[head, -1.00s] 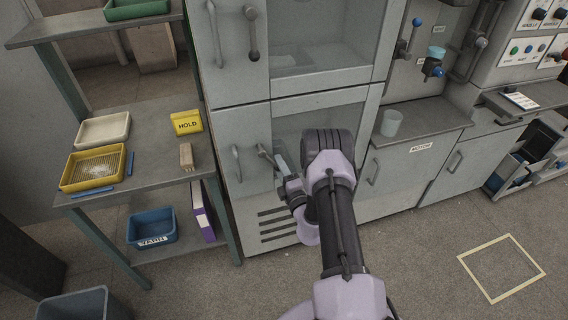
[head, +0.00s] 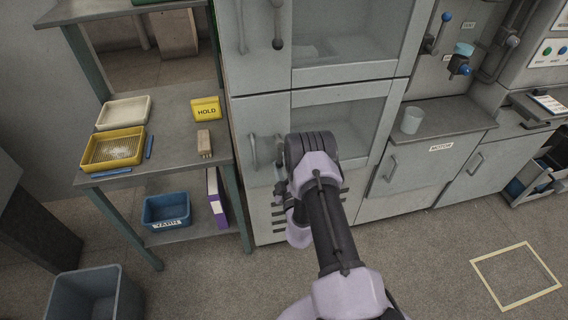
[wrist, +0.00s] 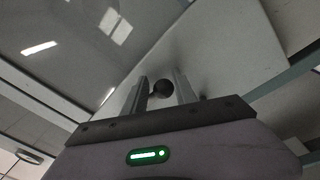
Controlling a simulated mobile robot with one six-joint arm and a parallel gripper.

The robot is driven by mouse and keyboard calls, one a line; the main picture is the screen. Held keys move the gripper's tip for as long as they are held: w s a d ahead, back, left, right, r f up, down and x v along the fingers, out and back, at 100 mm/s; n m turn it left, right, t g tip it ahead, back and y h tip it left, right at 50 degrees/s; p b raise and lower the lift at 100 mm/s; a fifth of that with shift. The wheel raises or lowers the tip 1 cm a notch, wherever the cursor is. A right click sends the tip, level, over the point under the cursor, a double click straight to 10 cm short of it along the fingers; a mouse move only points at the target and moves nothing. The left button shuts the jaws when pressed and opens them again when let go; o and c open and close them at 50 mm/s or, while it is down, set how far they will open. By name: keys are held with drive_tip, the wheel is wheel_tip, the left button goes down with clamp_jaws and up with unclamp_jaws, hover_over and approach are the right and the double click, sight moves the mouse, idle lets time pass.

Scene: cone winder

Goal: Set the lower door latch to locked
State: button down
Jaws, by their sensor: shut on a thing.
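The lower cabinet door (head: 262,112) is closed, with a fixed bar handle (head: 252,151) on its left part. The lower door latch (head: 278,150) is a small lever just right of that handle, its lower end hidden by my arm. In the wrist view, the latch's dark ball knob (wrist: 163,88) sits between my two fingers. My gripper (wrist: 161,88) is shut on the latch. In the head view my gripper (head: 282,187) is low at the door front, mostly covered by my wrist. I cannot tell the lever's exact angle.
The upper door has its own latch (head: 277,32), hanging down. A shelf table (head: 185,165) with trays and a yellow HOLD box (head: 206,108) stands close on the left. A grey bin (head: 95,295) is at lower left. Floor at right is open, with a taped square (head: 516,275).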

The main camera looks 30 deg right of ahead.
drive_tip(key=shift+w+a+r, duration=0.15)
drive_tip(key=shift+w+r, duration=0.1)
drive_tip(key=shift+r, duration=0.2)
drive_tip(key=c, duration=1.3)
unclamp_jaws()
drive_tip(key=o, duration=0.4)
drive_tip(key=shift+a, duration=0.15)
drive_tip(key=shift+s, duration=0.1)
drive_tip(key=shift+s+f, duration=0.1)
drive_tip(key=shift+f, duration=0.1)
